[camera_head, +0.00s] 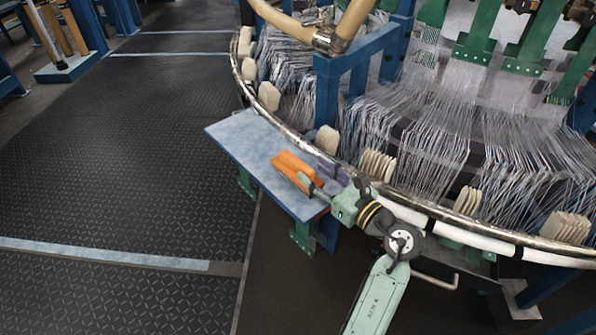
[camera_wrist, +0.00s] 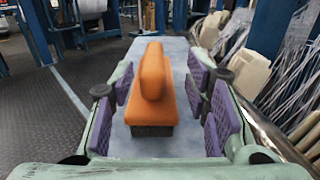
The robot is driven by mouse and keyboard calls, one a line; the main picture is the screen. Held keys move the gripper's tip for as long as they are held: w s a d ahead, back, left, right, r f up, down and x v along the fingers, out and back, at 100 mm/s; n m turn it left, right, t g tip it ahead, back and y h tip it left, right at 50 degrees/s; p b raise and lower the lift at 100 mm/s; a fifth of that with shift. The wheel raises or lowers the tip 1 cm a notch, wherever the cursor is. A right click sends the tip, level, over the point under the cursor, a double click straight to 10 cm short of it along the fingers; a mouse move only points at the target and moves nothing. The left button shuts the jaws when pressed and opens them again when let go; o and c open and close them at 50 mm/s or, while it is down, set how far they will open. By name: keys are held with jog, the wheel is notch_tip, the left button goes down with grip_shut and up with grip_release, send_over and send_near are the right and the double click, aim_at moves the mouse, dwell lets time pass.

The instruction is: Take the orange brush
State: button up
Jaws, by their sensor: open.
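The orange brush (camera_head: 298,170) lies on a small blue-grey shelf (camera_head: 237,135) beside the loom's rim. In the wrist view the brush (camera_wrist: 152,92) has a raised orange handle and a dark bristle base, and it points away from me. My gripper (camera_head: 326,180) is at the near end of the shelf, close to the brush. In the wrist view my gripper (camera_wrist: 165,105) is open, with purple pads on both sides of the brush. Gaps show between the pads and the brush, wider on the left. In the head view a finger partly covers the brush's near end.
The loom's curved metal rim (camera_head: 290,133) runs right behind the shelf, with cream blocks (camera_head: 327,139) and many pale threads (camera_head: 430,130). A blue post (camera_head: 327,95) stands behind the rim. The patterned dark floor (camera_head: 120,150) on the left is clear.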

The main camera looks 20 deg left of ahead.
aim_at(282, 150)
jog(key=shift+s+x, duration=0.15)
jog(key=shift+x, duration=1.45)
jog(key=shift+s+x, duration=0.2)
jog(key=shift+x, duration=1.35)
jog(key=shift+a, duration=0.2)
jog(key=shift+c, duration=0.3)
grip_shut()
